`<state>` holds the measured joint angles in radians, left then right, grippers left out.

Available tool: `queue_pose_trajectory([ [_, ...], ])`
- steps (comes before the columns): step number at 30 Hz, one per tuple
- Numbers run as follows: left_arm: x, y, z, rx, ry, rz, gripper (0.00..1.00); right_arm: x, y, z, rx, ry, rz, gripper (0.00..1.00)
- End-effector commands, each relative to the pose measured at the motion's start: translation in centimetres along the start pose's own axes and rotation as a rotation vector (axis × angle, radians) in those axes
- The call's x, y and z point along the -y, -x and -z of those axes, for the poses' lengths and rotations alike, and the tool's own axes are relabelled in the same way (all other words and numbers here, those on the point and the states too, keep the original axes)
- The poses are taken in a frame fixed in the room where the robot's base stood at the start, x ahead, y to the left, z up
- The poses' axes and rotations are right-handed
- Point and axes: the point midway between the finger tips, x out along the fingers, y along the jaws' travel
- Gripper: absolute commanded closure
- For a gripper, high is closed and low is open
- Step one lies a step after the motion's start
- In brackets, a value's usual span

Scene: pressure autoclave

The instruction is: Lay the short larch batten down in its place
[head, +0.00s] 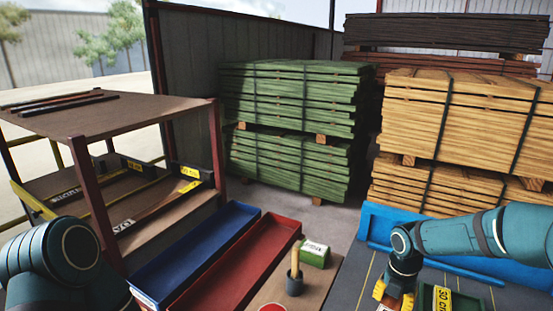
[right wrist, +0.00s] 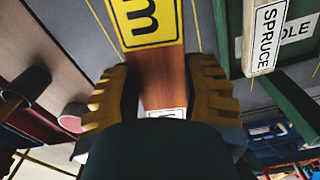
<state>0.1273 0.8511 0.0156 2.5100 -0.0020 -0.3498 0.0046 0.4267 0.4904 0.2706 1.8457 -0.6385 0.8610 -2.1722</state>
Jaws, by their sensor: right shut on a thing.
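My right gripper (right wrist: 158,92) is shut on a reddish-brown wooden batten (right wrist: 160,72), with one ridged yellow-brown finger on each side of it. The batten carries a yellow label with a black character, and a white label is partly hidden by the gripper body. I cannot tell whether the batten touches anything beneath. My left arm shows at lower left, but its gripper is out of view.
A green holder (head: 426,297) with a "30 cm" label is beside my right gripper.

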Motion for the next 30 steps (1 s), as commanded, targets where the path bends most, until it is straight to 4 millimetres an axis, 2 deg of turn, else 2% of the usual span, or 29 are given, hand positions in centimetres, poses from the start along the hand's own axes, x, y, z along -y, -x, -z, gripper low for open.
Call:
queue_pose_trajectory([
  [30,0.0,0.0,0.0,0.000,0.000,0.000,0.25,-5.3,-0.2,6.8,-0.002,-1.518,0.003,0.97],
])
